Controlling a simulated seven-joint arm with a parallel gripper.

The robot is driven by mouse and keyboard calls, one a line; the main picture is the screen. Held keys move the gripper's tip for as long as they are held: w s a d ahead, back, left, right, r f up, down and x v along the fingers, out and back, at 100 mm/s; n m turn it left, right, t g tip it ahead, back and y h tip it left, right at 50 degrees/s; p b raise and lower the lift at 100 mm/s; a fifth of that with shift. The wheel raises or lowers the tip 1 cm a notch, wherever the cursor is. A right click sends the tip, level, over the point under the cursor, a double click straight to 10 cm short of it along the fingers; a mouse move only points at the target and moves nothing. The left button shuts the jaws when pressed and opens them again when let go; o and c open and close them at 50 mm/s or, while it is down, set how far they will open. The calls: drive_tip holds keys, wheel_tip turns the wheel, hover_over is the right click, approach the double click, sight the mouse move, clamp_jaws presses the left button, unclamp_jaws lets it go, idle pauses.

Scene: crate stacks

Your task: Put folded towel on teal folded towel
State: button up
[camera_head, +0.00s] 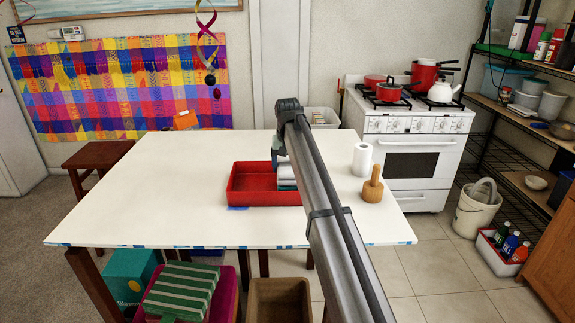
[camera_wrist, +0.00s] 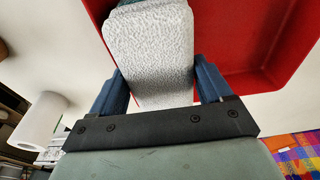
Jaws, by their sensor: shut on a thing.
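A light grey, textured folded towel (camera_wrist: 150,45) is held between the two blue fingers of my gripper (camera_wrist: 160,88). In the head view my gripper (camera_head: 279,150) is over the right part of a red tray (camera_head: 250,198), largely hidden by my arm. The grey towel (camera_head: 286,171) shows there beside the arm. A teal strip, likely the teal folded towel (camera_head: 287,184), shows just below it; most of it is hidden. I cannot tell whether the two towels touch.
The tray stands on a white table (camera_head: 150,190) with free room to its left. A white paper roll (camera_head: 362,160) and a wooden pestle-like object (camera_head: 373,186) stand to the right of my arm. A stove (camera_head: 420,160) is behind.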

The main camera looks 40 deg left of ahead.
sight(287, 167)
drive_tip(key=o, duration=1)
wheel_tip(287, 167, up, 12)
drive_tip(key=s+d, duration=0.1)
drive_tip(key=shift+s+d, duration=0.15)
